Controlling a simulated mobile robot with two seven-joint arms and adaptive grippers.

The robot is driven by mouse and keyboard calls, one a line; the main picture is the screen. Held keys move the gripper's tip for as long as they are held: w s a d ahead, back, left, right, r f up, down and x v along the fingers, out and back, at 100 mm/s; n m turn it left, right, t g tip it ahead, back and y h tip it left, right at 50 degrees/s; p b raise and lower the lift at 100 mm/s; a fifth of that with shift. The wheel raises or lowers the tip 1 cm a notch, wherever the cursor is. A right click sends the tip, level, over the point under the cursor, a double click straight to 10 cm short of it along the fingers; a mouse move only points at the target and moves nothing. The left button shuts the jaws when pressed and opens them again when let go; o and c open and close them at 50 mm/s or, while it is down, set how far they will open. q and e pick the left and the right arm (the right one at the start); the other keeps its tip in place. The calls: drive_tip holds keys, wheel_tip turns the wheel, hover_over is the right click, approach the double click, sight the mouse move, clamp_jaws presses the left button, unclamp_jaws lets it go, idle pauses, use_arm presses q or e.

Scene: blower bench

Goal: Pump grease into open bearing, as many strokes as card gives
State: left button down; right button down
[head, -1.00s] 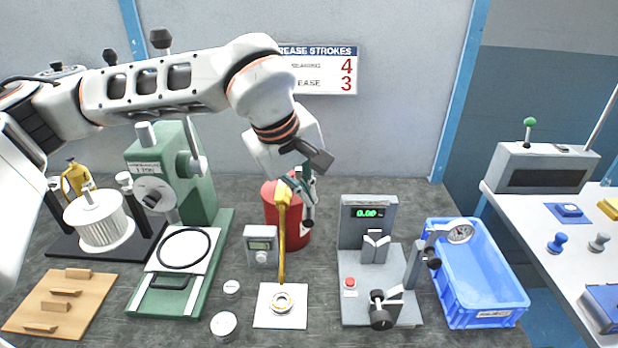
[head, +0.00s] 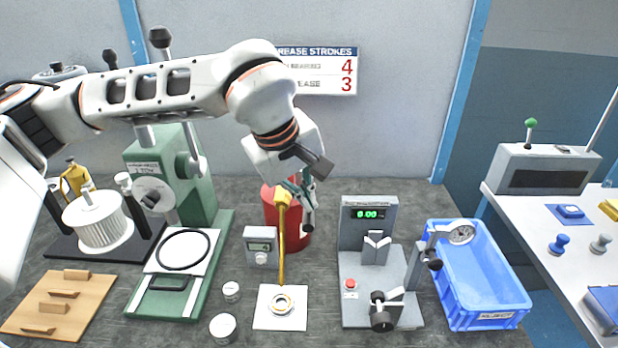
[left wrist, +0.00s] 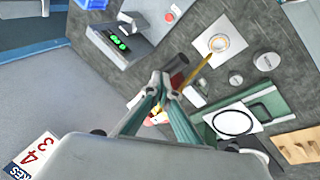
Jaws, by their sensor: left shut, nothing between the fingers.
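The red grease pump (head: 268,210) stands at the bench's middle back, its yellow spout (head: 282,245) reaching down to the ring-shaped bearing (head: 281,303) on a white plate (head: 262,320). My left gripper (head: 307,222) is shut and empty at the pump's top, partly in front of it; whether it touches the pump is unclear. In the left wrist view its fingertips (left wrist: 166,88) meet beside the yellow spout (left wrist: 195,75). The grease strokes card (head: 335,72) on the wall shows 4 over 3; my arm hides part of its words. My right gripper is not seen.
A small counter box (head: 262,246) stands left of the spout; its digits are too small to read. Right are a gauge stand (head: 365,275) reading 0.00 and a blue crate (head: 470,275). Left are a green press (head: 180,170) and a wooden board (head: 60,305).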

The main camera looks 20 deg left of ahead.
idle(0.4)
use_arm(q)
drive_tip(key=shift+w+a+r+p, duration=0.15)
drive_tip(key=shift+w+r+p, duration=0.35)
drive_tip(key=shift+r+p, duration=0.45)
drive_tip(key=shift+w+a+r+p, duration=0.1)
drive_tip(key=shift+w+r+p, duration=0.45)
drive_tip(key=shift+r, duration=0.55)
drive_tip(key=shift+w+a+r+p, duration=0.15)
drive_tip(key=shift+w+r+p, duration=0.25)
drive_tip(key=shift+r+p, duration=0.55)
drive_tip(key=shift+w+r, duration=0.2)
drive_tip(key=shift+r, duration=0.25)
drive_tip(key=r+p, duration=0.1)
drive_tip(key=w+r+p, duration=0.1)
drive_tip(key=r, duration=0.1)
drive_tip(key=w+r+p, duration=0.1)
drive_tip(key=shift+a+r+p, duration=0.25)
drive_tip(key=shift+a+p, duration=0.1)
